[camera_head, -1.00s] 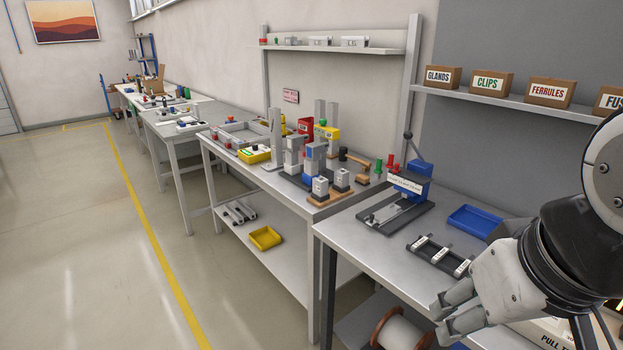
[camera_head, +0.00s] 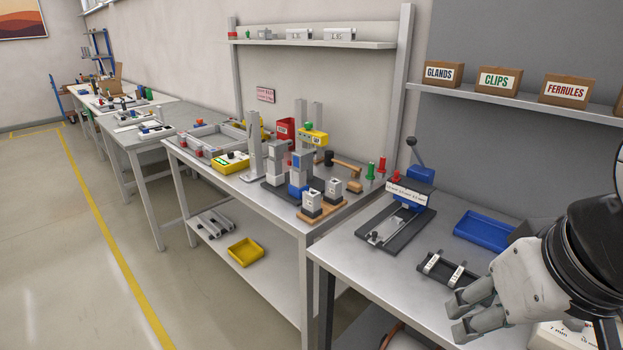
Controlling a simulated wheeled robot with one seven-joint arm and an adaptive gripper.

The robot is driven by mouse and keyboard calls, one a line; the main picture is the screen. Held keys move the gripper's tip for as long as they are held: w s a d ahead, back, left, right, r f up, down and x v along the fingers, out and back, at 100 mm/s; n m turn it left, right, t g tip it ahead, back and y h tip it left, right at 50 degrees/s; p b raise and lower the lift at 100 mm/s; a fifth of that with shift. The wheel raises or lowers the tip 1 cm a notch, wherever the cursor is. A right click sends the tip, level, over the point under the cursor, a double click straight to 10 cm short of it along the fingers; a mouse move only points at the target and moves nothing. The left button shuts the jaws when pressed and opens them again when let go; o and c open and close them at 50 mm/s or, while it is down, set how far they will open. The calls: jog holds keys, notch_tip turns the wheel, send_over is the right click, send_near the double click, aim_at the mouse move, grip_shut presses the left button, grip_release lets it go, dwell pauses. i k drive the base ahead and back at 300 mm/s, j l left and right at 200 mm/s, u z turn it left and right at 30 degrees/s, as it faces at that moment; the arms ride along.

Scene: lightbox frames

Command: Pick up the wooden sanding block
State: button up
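A small light-brown wooden piece (camera_head: 353,187) lies near the right end of the middle bench, beside a dark-headed tool with a wooden handle (camera_head: 348,163). It may be the wooden sanding block, but it is too small to be sure. My gripper (camera_head: 456,320) is at the lower right, over the near bench and well apart from the wooden piece. Its two fingers point left with a gap between them, and nothing shows between them.
The near bench (camera_head: 350,262) holds a dark press fixture with a blue body (camera_head: 418,185), a blue tray (camera_head: 486,231) and a black rack (camera_head: 440,270). The middle bench is crowded with grey posts and a wooden base (camera_head: 322,212). Floor at left is clear.

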aim_at(352, 187)
jog(key=i+j+z, duration=0.1)
jog(key=z, duration=0.55)
jog(key=i+j+z, duration=0.2)
jog(key=j, duration=0.15)
jog(key=j+z, duration=0.2)
jog(key=j, duration=0.15)
jog(key=i+j+z, duration=0.15)
jog(key=j, duration=0.2)
jog(key=j+z, duration=0.2)
jog(key=j, duration=0.2)
jog(key=i+j, duration=0.1)
jog(key=j, duration=0.4)
jog(key=i+j, duration=0.1)
jog(key=j, duration=0.4)
jog(key=i+j+z, duration=0.1)
jog(key=j, duration=0.95)
jog(key=i, duration=0.05)
